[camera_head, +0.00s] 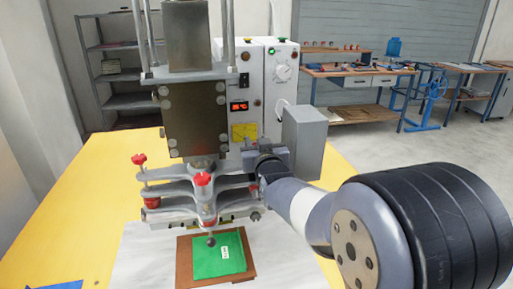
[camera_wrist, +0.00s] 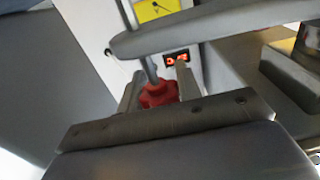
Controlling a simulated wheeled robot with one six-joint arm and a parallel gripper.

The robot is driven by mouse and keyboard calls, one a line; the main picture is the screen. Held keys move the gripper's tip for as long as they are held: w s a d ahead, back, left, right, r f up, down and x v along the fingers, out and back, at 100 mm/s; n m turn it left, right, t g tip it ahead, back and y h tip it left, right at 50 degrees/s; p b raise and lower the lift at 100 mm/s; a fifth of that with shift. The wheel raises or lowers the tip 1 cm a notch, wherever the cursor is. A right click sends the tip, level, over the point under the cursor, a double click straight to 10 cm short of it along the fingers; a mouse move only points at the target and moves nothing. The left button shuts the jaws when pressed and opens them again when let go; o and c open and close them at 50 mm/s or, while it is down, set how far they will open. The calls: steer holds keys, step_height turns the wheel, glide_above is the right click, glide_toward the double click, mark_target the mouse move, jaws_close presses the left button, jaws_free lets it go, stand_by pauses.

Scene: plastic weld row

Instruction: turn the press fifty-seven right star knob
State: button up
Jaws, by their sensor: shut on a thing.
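The press (camera_head: 194,119) stands on the yellow table, with grey horizontal arms carrying red star knobs. The left star knob (camera_head: 139,159) and the front star knob (camera_head: 203,179) show in the head view. The right star knob is hidden there behind my arm. In the wrist view a red star knob (camera_wrist: 158,96) on a thin grey rod sits between the two fingers of my gripper (camera_wrist: 159,86). The gripper is shut on this knob. In the head view my arm reaches in from the right to the press's right side, and the fingertips are hidden.
A grey press arm (camera_wrist: 210,25) crosses close above the fingers in the wrist view. A white control box (camera_head: 275,75) with a red display stands behind the press. A green sheet (camera_head: 217,256) lies on a brown plate below. The yellow table (camera_head: 75,215) is mostly clear at left.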

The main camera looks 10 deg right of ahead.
steer(key=shift+r+m+h+b, duration=0.15)
steer(key=shift+m+h+b, duration=0.2)
steer(key=shift+m+h, duration=0.05)
steer(key=h+p, duration=0.1)
steer(key=m+h+p, duration=0.1)
steer(key=p, duration=0.1)
steer(key=shift+r, duration=0.35)
steer(key=shift+d+m+g+h+p, duration=0.15)
steer(key=shift+m+g+h+p, duration=0.15)
steer(key=shift+m+h+p, duration=0.55)
steer(key=shift+d+f+h+p, duration=0.1)
steer(key=shift+f+h+p, duration=0.2)
steer(key=shift+h+p, duration=0.2)
steer(key=o, duration=1)
steer(key=shift+f, duration=0.15)
steer(key=shift+c, duration=0.2)
steer(key=shift+s, duration=0.15)
steer(key=v, duration=1)
steer(key=shift+s, duration=0.3)
